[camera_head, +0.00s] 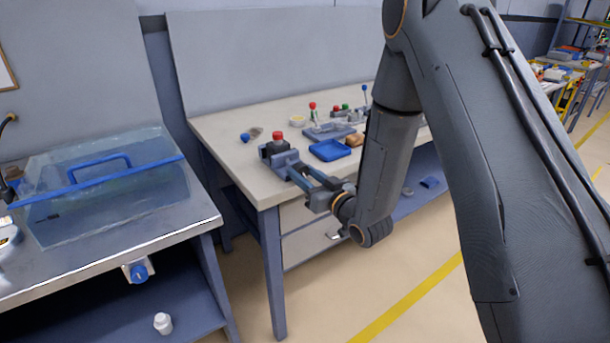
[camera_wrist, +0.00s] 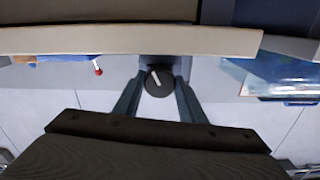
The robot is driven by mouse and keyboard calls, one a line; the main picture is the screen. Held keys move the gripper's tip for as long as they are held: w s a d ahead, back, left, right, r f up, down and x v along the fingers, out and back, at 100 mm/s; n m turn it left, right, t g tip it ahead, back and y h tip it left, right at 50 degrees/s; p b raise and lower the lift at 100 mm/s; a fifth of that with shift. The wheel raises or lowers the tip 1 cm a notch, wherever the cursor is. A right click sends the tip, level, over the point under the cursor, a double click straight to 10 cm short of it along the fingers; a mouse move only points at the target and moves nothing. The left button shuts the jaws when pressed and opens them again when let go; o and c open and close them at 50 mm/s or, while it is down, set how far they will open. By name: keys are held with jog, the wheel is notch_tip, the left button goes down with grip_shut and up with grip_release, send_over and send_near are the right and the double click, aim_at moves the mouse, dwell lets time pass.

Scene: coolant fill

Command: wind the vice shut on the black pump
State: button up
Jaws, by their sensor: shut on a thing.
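The vice (camera_head: 286,162) is blue-grey and sits at the front left corner of the workbench. The black pump (camera_head: 266,150), with a red top (camera_head: 278,136), stands at the vice's jaws; I cannot tell whether the jaws touch it. My gripper (camera_head: 302,176) reaches to the front of the vice from the right. In the wrist view my gripper (camera_wrist: 158,84) is shut on a dark round knob (camera_wrist: 157,90) with a pale bar mark, at the vice's front end. The pump is not visible in the wrist view.
The workbench (camera_head: 228,124) also holds a blue tray (camera_head: 330,150), a blue ball-like item (camera_head: 245,137) and several small parts farther right. A clear tank (camera_head: 105,190) with a blue handle stands on a metal bench at left. A white bottle (camera_head: 163,323) is on the shelf below.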

jog(key=o, duration=1)
jog(key=shift+o, duration=0.2)
jog(key=b+v, duration=0.1)
jog(key=v, duration=0.6)
jog(key=shift+s+d+b, duration=0.25)
jog(key=shift+s+b, duration=0.05)
